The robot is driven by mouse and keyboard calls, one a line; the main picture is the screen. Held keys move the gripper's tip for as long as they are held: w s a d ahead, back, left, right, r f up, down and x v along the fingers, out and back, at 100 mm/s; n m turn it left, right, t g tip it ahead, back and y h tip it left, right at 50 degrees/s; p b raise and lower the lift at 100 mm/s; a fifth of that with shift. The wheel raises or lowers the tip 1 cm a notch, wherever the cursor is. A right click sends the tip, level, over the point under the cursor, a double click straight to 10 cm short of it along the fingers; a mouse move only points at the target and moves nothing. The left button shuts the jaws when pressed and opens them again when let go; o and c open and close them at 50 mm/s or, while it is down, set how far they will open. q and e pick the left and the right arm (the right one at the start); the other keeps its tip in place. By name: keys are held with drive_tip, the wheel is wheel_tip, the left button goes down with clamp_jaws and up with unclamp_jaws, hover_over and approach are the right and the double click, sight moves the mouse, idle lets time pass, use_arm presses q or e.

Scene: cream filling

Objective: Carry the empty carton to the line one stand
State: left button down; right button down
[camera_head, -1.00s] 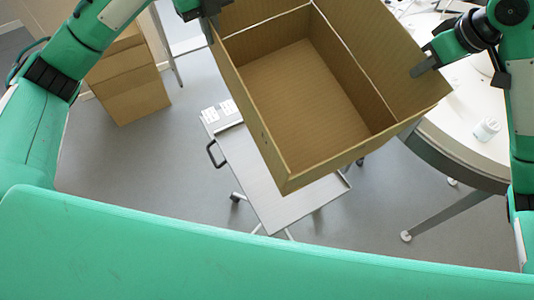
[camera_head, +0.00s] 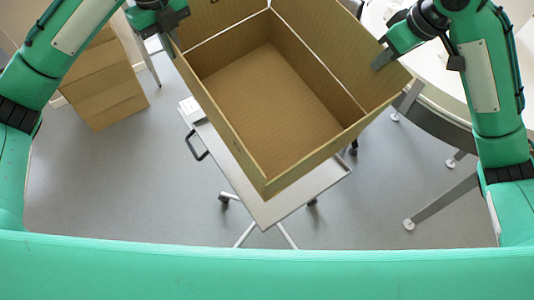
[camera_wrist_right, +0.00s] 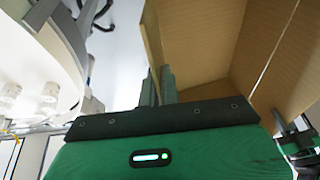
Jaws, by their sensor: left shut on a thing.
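The empty carton (camera_head: 275,95) is an open brown cardboard box, held up between my two arms above a grey wheeled cart. Its inside is bare. My left gripper (camera_head: 172,30) is shut on the carton's wall at its upper left. My right gripper (camera_head: 385,57) is at the carton's right wall. In the right wrist view, the right gripper's fingers (camera_wrist_right: 158,87) sit on either side of the carton's wall edge (camera_wrist_right: 153,40) and close on it. I cannot tell which surface is the line one stand.
The grey cart (camera_head: 308,197) with a black handle stands under the carton. A round white table (camera_head: 450,75) stands at the right, with its legs reaching toward the front. Stacked brown boxes (camera_head: 105,85) stand at the left. Grey floor (camera_head: 110,180) is clear at the left.

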sight(179, 68)
use_arm(q)
drive_tip(key=shift+a+f, duration=0.2)
drive_tip(key=shift+f, duration=0.4)
use_arm(e)
drive_tip(key=shift+d+f, duration=0.15)
drive_tip(key=shift+f, duration=0.45)
use_arm(q)
drive_tip(key=shift+f+b, duration=0.15)
drive_tip(key=shift+b, duration=0.3)
use_arm(e)
drive_tip(key=shift+f, duration=0.15)
